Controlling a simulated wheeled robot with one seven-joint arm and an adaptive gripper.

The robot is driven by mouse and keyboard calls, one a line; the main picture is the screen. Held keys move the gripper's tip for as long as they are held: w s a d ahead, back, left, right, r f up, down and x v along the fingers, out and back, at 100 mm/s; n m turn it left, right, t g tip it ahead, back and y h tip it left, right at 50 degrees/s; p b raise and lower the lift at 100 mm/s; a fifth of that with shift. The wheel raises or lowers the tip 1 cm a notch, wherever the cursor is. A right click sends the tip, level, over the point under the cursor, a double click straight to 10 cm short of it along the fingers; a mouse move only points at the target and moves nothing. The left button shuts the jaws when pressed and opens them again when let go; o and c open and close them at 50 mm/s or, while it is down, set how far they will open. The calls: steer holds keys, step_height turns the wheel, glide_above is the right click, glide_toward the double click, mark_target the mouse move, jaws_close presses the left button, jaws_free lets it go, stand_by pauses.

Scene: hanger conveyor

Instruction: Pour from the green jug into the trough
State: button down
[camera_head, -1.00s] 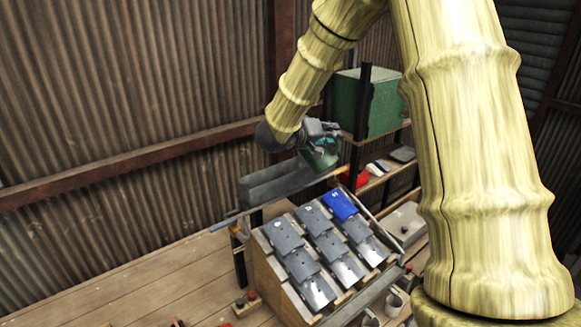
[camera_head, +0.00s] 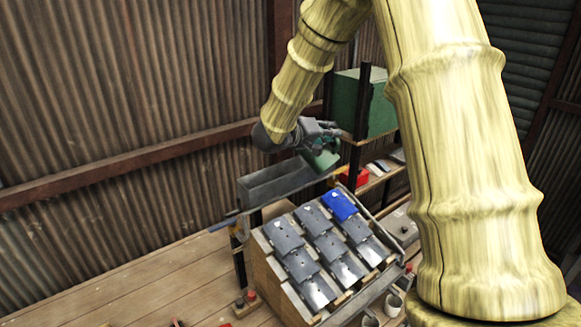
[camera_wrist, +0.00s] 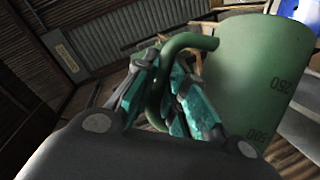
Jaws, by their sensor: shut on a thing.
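The green jug (camera_head: 322,160) hangs from my gripper (camera_head: 327,133) at the right end of the trough. In the wrist view, my gripper (camera_wrist: 168,85) is shut on the handle of the jug (camera_wrist: 250,75), whose side carries dark volume marks. The jug looks tilted in the head view. The trough (camera_head: 268,188) is a long grey open channel on a dark stand, and the jug is above or beside its right end. I cannot tell whether anything flows from the jug; its inside is hidden.
A sloped wooden rack (camera_head: 280,290) with grey plates and one blue cloth or plate (camera_head: 340,204) stands in front of the trough. A green box (camera_head: 362,105) sits on a shelf behind at the right. A red box (camera_head: 355,178) is close to the jug. A corrugated wall rises behind.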

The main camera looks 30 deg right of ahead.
steer(key=shift+w+r, duration=0.1)
steer(key=shift+w, duration=0.05)
steer(key=shift+w+a+n, duration=0.15)
steer(key=shift+w+n, duration=0.05)
steer(key=shift+n, duration=0.2)
steer(key=shift+w+a+h, duration=0.1)
steer(key=shift+w+h, duration=0.05)
steer(key=shift+h, duration=0.15)
steer(key=shift+w+n, duration=0.1)
steer(key=shift+n, duration=0.2)
steer(key=shift+w+a, duration=0.1)
steer(key=shift+w, duration=0.05)
steer(key=shift+w+a+n+h, duration=0.1)
steer(key=shift+w+n+h, duration=0.15)
steer(key=shift+n, duration=0.25)
steer(key=shift+w+a+g, duration=0.1)
steer(key=shift+w+g, duration=0.1)
steer(key=shift+g, duration=0.2)
steer(key=shift+w+a+f+n+h, duration=0.25)
steer(key=shift+w+n, duration=0.15)
steer(key=shift+n, duration=0.1)
steer(key=shift+w+a+f+n+h, duration=0.1)
steer(key=shift+w+f+n+h, duration=0.1)
steer(key=shift+w+n, duration=0.25)
stand_by(1.0)
